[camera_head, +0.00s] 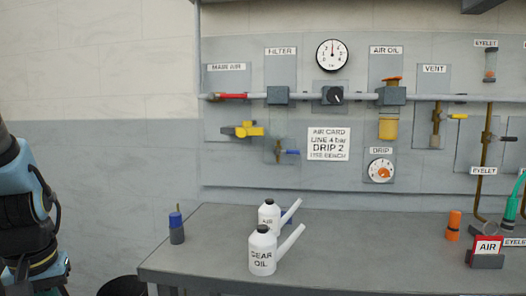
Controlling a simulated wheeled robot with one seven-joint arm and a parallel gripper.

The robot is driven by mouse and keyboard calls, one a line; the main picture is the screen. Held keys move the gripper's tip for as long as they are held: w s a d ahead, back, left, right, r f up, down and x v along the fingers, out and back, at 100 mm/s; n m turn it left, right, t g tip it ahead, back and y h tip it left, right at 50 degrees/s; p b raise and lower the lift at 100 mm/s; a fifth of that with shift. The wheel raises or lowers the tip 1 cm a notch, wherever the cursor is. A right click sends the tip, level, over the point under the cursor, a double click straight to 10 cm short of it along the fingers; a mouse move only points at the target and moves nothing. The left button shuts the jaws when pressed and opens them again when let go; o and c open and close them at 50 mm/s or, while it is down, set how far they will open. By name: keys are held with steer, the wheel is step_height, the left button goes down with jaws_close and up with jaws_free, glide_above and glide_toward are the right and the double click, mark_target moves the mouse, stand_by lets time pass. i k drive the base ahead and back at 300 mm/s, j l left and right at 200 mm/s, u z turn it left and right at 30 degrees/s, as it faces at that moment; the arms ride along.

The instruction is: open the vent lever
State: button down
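The VENT label (434,69) is on a grey plate on the wall panel, right of centre. Below it a short brass-coloured vent pipe (436,130) hangs from the horizontal air line. A small lever with a yellow tip (457,116) sticks out to the right of this pipe, roughly level. My arm shows in part at the left edge, far from the vent. My gripper is not in view, so whether it is open or shut is hidden.
A grey bench (350,240) stands below the panel, with white oil cans (263,254), an orange bottle (453,226) and a red AIR sign (487,246). Near the vent are the AIR OIL unit (388,128) and a brown pipe (487,150) with a dark lever. The panel's left wall is bare.

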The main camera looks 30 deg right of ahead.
mark_target(443, 116)
steer(key=z, duration=1.9)
steer(key=i+l, duration=0.1)
steer(key=l, duration=0.35)
steer(key=i+l, duration=0.1)
steer(key=l, duration=0.4)
steer(key=i+l, duration=0.1)
steer(key=l, duration=0.35)
steer(key=i+l, duration=0.1)
steer(key=l, duration=0.4)
steer(key=l+u, duration=0.1)
steer(key=u, duration=1.2)
